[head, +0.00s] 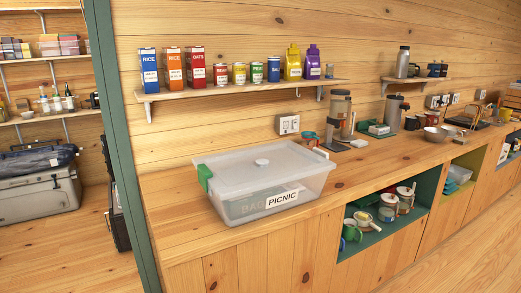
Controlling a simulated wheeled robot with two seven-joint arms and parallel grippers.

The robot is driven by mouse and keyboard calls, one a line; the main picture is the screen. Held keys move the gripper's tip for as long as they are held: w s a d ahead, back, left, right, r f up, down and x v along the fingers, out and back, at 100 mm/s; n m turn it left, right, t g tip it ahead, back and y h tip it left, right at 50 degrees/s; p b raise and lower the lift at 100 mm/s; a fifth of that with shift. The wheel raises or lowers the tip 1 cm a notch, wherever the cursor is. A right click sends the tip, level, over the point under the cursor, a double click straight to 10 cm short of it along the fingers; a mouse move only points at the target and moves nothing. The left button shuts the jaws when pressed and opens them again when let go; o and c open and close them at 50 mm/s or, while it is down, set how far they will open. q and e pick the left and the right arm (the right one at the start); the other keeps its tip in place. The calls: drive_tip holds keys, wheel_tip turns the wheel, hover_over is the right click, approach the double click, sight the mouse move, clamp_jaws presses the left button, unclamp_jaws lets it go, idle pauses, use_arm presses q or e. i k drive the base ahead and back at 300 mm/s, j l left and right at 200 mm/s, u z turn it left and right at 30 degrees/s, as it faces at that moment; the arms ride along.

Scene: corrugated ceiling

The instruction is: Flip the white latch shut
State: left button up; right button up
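A clear plastic box (262,205) labelled PICNIC stands on the wooden counter with its translucent lid (250,166) on top. A small white latch (321,152) shows at the lid's right end and appears to stick up, though it is too small to be sure of its position. A green latch (205,178) is at the box's left end and hangs down over the side. Neither of my grippers is in view.
A wooden counter (185,238) has free room left of the box. Behind the box's right end are a red cup (309,139) and a coffee grinder (339,115). A shelf of cartons and cans (240,88) hangs above. An open green cubby (385,216) holds mugs and jars.

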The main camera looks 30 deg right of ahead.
sight(315, 150)
drive_tip(key=i+l+u, duration=0.15)
drive_tip(key=l, duration=1.1)
drive_tip(key=l+u, duration=0.15)
drive_tip(key=l, duration=1.1)
drive_tip(key=l+u, duration=0.1)
drive_tip(key=l, duration=1.15)
drive_tip(key=k+l+u, duration=0.15)
drive_tip(key=l, duration=1.1)
drive_tip(key=k+z, duration=0.15)
drive_tip(key=z, duration=0.2)
